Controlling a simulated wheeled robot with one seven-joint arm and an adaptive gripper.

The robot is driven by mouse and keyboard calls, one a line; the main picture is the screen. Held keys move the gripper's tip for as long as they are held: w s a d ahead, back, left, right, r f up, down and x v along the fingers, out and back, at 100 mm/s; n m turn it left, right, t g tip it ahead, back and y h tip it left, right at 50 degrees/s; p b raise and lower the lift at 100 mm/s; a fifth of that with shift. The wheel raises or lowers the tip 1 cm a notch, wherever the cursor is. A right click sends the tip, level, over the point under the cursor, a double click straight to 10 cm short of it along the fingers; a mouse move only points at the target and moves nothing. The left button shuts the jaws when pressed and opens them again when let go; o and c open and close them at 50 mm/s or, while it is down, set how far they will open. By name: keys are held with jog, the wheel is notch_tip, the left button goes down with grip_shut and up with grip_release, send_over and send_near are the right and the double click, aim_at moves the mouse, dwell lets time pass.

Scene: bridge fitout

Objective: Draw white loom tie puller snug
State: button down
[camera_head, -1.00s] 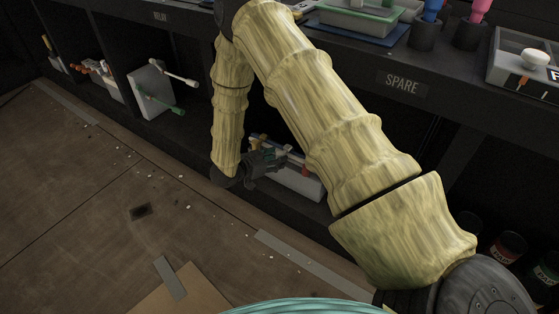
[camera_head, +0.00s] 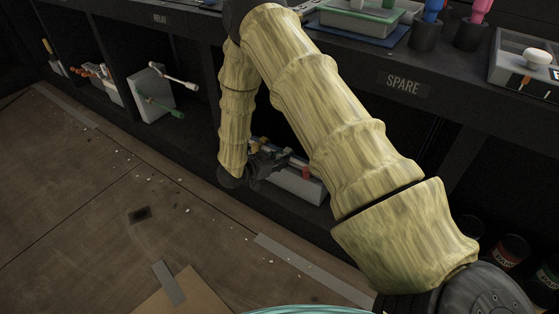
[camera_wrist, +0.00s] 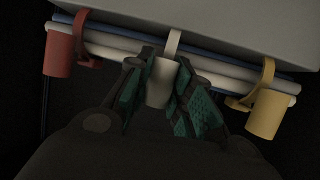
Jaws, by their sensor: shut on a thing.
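The white tie puller (camera_wrist: 159,84) hangs from a white strap around a loom of blue and white cables (camera_wrist: 215,68), below a grey box. My gripper (camera_wrist: 165,58) has its green-padded fingers on either side of the white puller, shut on it. A red puller (camera_wrist: 60,54) hangs on the loom to the left, and a yellow puller (camera_wrist: 268,113) to the right. In the head view my gripper (camera_head: 268,163) is at the grey box (camera_head: 298,183) in the lower bay; the white puller is not clear there.
Another grey box (camera_head: 150,90) with white and green handled parts stands in the bay to the left. Dark shelf walls frame the bay. A SPARE label (camera_head: 403,84) marks the shelf edge above. The brown floor (camera_head: 110,220) is mostly clear, with small scattered bits.

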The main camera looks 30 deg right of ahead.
jog(key=shift+a, duration=0.1)
jog(key=a, duration=0.1)
jog(key=s+a+p, duration=0.1)
jog(key=a+p, duration=0.1)
jog(key=shift+s+a, duration=0.25)
jog(key=shift+a, duration=0.05)
jog(key=c, duration=1.3)
grip_release()
jog(key=shift+o, duration=0.2)
jog(key=v, duration=1.2)
